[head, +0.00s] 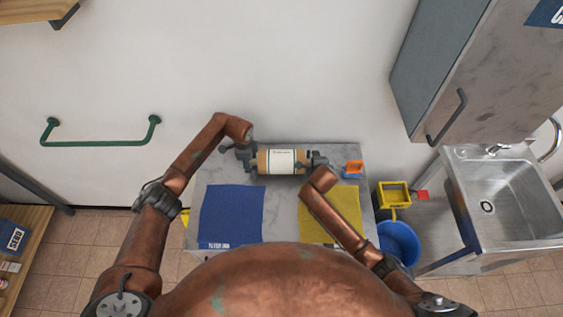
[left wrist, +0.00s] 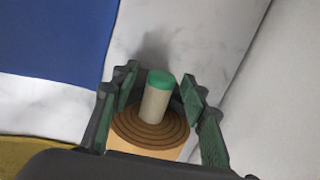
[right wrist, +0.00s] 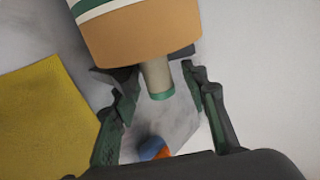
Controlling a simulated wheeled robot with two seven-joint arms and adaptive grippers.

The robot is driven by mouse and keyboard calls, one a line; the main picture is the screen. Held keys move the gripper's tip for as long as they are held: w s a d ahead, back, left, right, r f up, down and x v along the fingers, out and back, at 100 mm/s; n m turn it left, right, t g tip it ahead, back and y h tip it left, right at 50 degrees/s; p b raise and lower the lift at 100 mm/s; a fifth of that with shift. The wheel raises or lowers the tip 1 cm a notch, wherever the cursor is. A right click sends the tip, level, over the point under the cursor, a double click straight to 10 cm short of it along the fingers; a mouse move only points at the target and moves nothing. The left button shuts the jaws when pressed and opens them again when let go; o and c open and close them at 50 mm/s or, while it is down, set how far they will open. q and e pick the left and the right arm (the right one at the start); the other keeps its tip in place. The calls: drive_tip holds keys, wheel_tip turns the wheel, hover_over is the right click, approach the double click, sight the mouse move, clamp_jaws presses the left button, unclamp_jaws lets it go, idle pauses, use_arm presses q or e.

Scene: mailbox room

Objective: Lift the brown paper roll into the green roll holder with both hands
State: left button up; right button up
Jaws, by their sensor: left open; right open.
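The brown paper roll (head: 281,161) with a white label lies sideways at the back of the marble table. A pale core with a green tip sticks out of each end. The green roll holder (head: 100,135) is a bar on the wall at the left. My left gripper (head: 240,152) is open at the roll's left end; in the left wrist view its fingers (left wrist: 160,90) stand either side of the core (left wrist: 156,100). My right gripper (head: 318,160) is open at the right end; in the right wrist view its fingers (right wrist: 160,105) stand either side of the other core end (right wrist: 157,80).
A blue mat (head: 231,215) and a yellow mat (head: 333,212) lie on the marble table (head: 280,215). An orange and blue item (head: 353,168) is right of the roll. A yellow bin (head: 394,194), a blue bucket (head: 399,242) and a sink (head: 495,200) are farther right. The wall between table and holder is clear.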

use_arm(q)
clamp_jaws()
use_arm(e)
clamp_jaws()
idle(0.8)
